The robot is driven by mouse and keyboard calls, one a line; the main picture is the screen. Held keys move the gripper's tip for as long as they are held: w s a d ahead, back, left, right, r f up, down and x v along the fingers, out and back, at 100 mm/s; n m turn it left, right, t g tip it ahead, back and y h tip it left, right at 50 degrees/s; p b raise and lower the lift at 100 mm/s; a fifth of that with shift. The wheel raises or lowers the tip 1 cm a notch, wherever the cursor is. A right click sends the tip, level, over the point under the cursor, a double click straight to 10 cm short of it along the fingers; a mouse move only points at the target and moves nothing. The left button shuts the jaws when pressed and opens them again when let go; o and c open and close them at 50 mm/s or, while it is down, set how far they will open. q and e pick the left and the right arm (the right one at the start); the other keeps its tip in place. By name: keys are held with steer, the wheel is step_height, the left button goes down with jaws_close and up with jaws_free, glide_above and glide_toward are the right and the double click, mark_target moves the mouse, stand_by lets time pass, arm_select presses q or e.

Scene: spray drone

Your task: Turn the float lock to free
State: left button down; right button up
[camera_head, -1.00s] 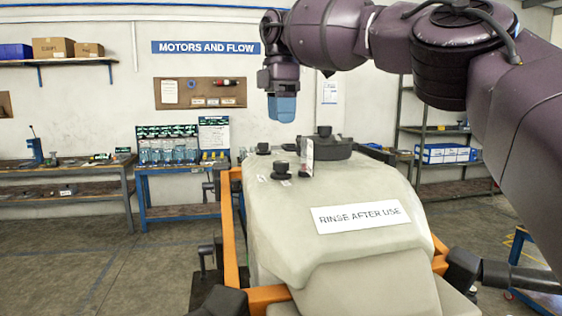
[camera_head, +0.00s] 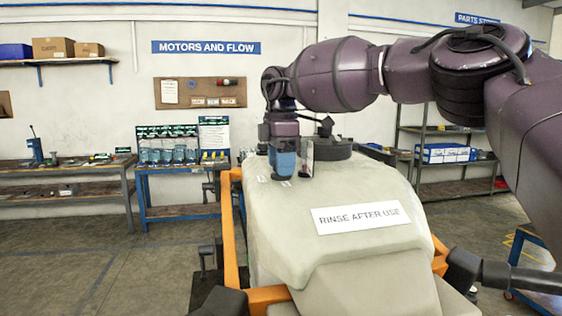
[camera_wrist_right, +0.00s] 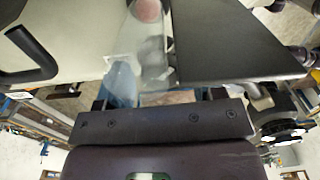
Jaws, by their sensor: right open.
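The spray drone's pale tank (camera_head: 360,190) fills the middle of the head view. My right gripper (camera_head: 283,176) points straight down with its blue fingers at the tank's top, left of the round black lid (camera_head: 334,150). It covers the spot of the black knobs there, so the float lock and its setting are hidden. Whether the fingers touch a knob I cannot tell. In the right wrist view a bluish finger (camera_wrist_right: 122,82) shows beside a see-through plate and a blurred reddish round shape (camera_wrist_right: 148,10). My left gripper is not in view.
A thin upright plate (camera_head: 307,157) stands close to the right of my right gripper. A white "RINSE AFTER USE" label (camera_head: 361,217) lies on the tank's front. Orange frame bars (camera_head: 232,235) flank the tank. Workbenches and shelves stand farther back.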

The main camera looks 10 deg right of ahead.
steer(key=shift+c, duration=0.2)
steer(key=c, duration=0.9)
steer(key=shift+n, duration=3.1)
steer(key=o, duration=0.9)
steer(key=shift+o, duration=0.2)
steer(key=shift+r, duration=0.15)
